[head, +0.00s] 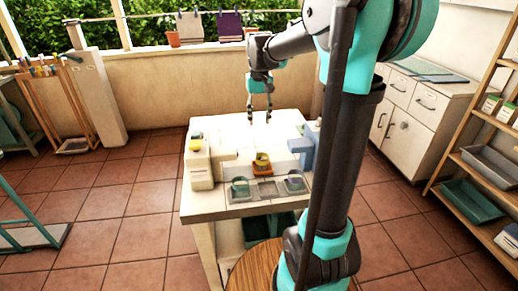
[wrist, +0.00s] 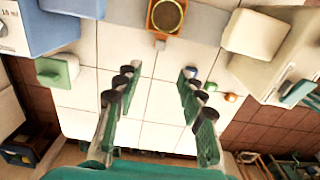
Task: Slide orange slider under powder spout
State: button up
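The orange slider (head: 262,169) lies near the middle of the white tiled table, between two dispensers, with a small round cup (head: 262,158) on it. In the wrist view the slider (wrist: 152,27) is at the top edge, partly cut off, with a small tab pointing towards my gripper. A cream dispenser (head: 198,165) stands at the left in the head view, its block-like spout reaching inward. A blue dispenser (head: 302,148) stands at the right, partly hidden by my arm. I cannot tell which has the powder spout. My gripper (head: 259,115) is open and empty above the table's far part, apart from the slider.
In the wrist view a green block (wrist: 57,72) lies near the blue dispenser, and small coloured knobs (wrist: 231,98) lie beside the right finger. The tiles between slider and gripper are clear.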

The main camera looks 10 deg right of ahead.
notch_tip(320, 180, down, 14)
jog(key=shift+f, duration=0.25)
dwell(0.3)
grip_shut()
